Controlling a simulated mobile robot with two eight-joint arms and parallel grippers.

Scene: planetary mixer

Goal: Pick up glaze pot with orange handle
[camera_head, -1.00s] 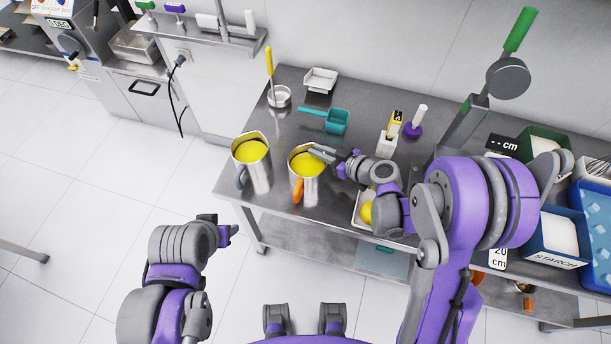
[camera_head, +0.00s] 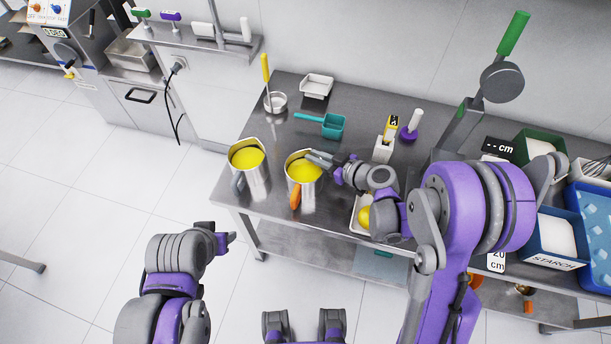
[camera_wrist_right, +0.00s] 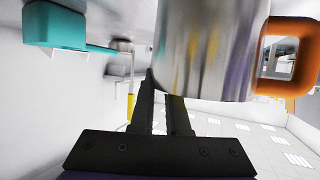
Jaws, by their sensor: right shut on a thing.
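The glaze pot with the orange handle (camera_head: 307,193) is a metal pitcher of yellow glaze, upright at the table's front edge. Its orange handle (camera_head: 295,199) points toward me. My right gripper (camera_head: 318,158) is shut on the pot's wall at the rim, on its right side. In the right wrist view, the shiny pot (camera_wrist_right: 205,50) fills the upper middle, with its orange handle (camera_wrist_right: 292,28) at the right and my dark fingers (camera_wrist_right: 168,95) at its wall. I cannot tell whether the pot's base touches the table. My left gripper (camera_head: 226,238) is away from the table; its jaws are unclear.
A similar pot with a grey handle (camera_head: 258,184) and yellow glaze stands close on the left. Behind are a teal scoop (camera_head: 332,126), a small bowl with a yellow tool (camera_head: 275,102) and a white tray (camera_head: 317,86). Bins (camera_head: 557,235) crowd the right.

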